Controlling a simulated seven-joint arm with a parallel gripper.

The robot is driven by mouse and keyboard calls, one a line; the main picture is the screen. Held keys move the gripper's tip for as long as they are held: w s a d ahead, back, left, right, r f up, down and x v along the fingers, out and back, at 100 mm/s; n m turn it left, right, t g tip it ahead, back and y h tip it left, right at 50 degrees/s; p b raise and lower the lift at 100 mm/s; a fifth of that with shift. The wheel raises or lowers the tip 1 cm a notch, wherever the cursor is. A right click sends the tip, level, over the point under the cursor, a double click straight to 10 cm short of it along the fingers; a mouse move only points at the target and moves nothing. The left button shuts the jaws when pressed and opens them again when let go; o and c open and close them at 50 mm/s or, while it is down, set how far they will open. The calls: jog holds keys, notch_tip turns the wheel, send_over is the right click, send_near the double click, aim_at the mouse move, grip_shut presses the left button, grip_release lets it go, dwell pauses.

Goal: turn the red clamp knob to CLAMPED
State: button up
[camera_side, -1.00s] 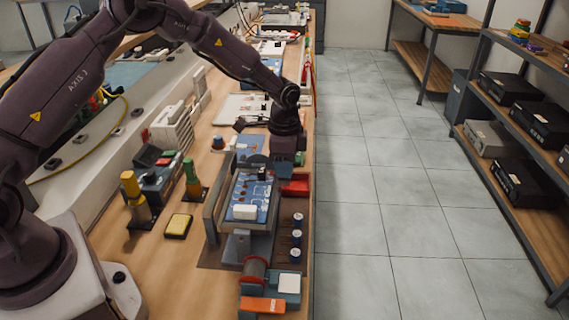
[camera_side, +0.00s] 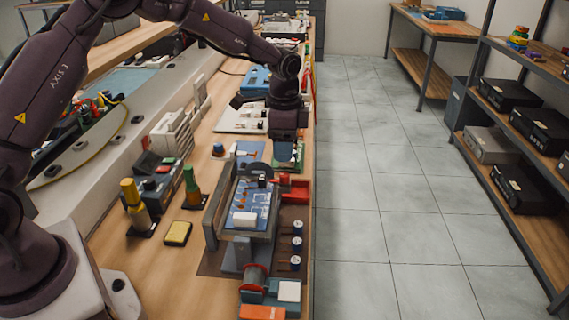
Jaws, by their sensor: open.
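A blue circuit board (camera_side: 248,202) lies in a grey metal fixture (camera_side: 213,215) at the bench's right side. A red part (camera_side: 297,190), which looks like the clamp knob, sits at the fixture's far right corner, with a smaller red piece beside it. Its exact turn and any CLAMPED marking are too small to read. My gripper (camera_side: 289,158) hangs above and behind the red part, apart from it. It is open and appears empty; its fingertips are small and hard to make out.
Several blue-and-white capped cylinders (camera_side: 297,244) stand right of the fixture. A solder spool (camera_side: 254,278) is in front. A yellow sponge (camera_side: 178,233), a green-topped bottle (camera_side: 190,184) and a yellow-topped bottle (camera_side: 134,200) stand left. The bench edge is close on the right.

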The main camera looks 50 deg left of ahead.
aim_at(285, 174)
notch_tip(285, 174, up, 6)
jog(key=shift+f, duration=0.1)
dwell(0.4)
jog(key=s+r+n+t, duration=0.2)
jog(key=s+r+n, duration=0.2)
jog(key=s, duration=1)
jog(key=s+d+r+n+t, duration=0.1)
jog(key=s+r+n+t, duration=0.2)
jog(key=s, duration=1.2)
notch_tip(285, 174, up, 5)
jog(key=shift+d+r+n+t, duration=0.1)
jog(key=shift+d+n+t, duration=0.15)
jog(key=shift+n, duration=0.85)
